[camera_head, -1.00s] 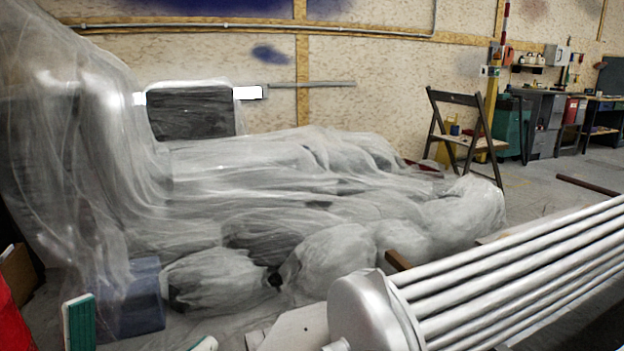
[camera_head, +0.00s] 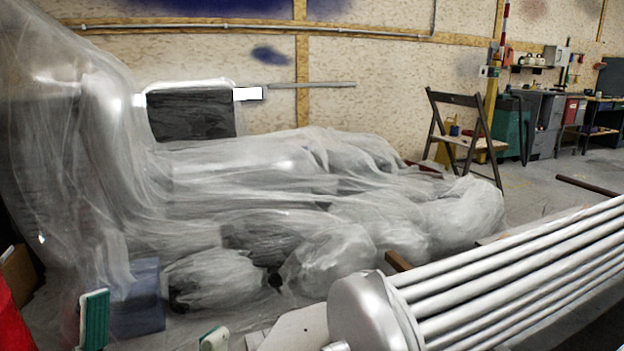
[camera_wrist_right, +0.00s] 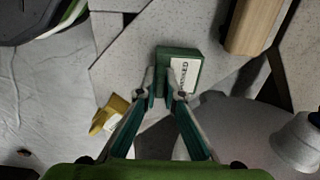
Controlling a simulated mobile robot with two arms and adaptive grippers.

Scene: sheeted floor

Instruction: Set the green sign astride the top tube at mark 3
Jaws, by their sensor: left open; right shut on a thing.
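The green sign (camera_wrist_right: 188,56), a small green block with a white lettered label, is in the right wrist view. My right gripper (camera_wrist_right: 164,88) is shut on its near edge. That gripper does not show in the head view. My left gripper (camera_head: 154,329) is open and empty at the bottom left of the head view, with only its two green-and-white fingertips showing. The silver tube bundle lies at the lower right, its top tube (camera_head: 510,239) running up to the right edge. I cannot make out mark 3 or any other mark on it.
Plastic sheeting (camera_head: 280,160) covers bulky things left and centre. A blue block (camera_head: 137,300) stands near the left fingertips. A folding chair (camera_head: 465,130) stands behind. The right wrist view shows a yellow object (camera_wrist_right: 108,115) and a wooden block (camera_wrist_right: 256,25).

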